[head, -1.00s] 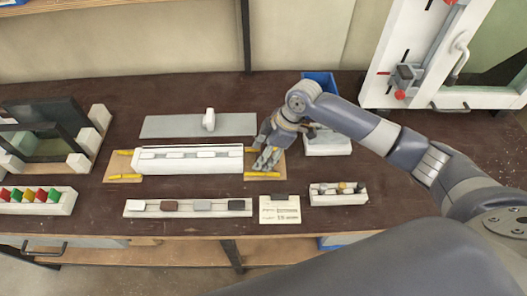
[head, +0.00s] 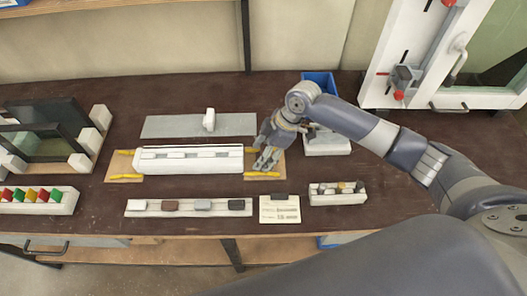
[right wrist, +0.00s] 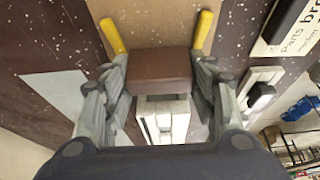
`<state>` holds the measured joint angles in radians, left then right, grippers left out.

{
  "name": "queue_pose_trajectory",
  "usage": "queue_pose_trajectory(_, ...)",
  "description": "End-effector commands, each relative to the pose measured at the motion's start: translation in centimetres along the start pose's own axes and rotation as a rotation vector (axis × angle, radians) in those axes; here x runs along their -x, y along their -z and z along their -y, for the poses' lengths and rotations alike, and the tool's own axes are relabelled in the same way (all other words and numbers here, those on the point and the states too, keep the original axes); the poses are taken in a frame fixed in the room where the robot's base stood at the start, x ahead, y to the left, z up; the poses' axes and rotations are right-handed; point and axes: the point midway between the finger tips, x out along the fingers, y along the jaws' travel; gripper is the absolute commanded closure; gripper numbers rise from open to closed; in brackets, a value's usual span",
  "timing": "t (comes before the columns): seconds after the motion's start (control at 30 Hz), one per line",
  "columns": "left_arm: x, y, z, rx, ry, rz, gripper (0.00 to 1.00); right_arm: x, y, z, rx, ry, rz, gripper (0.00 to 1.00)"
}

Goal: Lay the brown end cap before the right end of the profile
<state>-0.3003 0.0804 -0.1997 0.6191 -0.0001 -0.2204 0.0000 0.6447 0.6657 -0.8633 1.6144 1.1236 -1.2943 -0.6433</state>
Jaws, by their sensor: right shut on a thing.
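The white slotted profile (head: 190,165) lies on the bench, its right end beside my right gripper (head: 267,160). In the right wrist view my right gripper (right wrist: 160,80) is shut on a brown end cap (right wrist: 160,65), its fingers at the cap's two sides. The profile's end (right wrist: 165,120) shows right by the cap; whether they touch I cannot tell. The cap is over the wooden board (head: 278,170) with yellow strips (head: 262,174). In the head view the fingers hide the held cap. My left gripper is out of view.
A white rail (head: 155,213) in front holds several caps, one of them brown (head: 170,205). A labelled card block (head: 279,210) and a small white holder (head: 335,197) stand to its right. A grey plate (head: 165,126) lies behind the profile. A blue bin (head: 320,82) stands behind the right arm.

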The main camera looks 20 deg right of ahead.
Motion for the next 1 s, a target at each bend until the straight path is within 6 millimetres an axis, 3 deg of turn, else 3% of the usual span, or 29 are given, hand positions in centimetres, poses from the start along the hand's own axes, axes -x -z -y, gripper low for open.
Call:
queue_pose_trajectory(0.93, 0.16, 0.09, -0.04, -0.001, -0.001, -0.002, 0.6, -0.46, -0.15, -0.01, 0.0, -0.001, -0.001, 0.66)
queue_pose_trajectory(0.97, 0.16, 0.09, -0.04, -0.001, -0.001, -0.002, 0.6, -0.46, -0.15, -0.01, 0.0, -0.001, -0.001, 0.41)
queue_pose_trajectory(1.0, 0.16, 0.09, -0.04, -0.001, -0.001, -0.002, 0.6, -0.46, -0.15, -0.01, 0.0, 0.0, -0.001, 0.32)
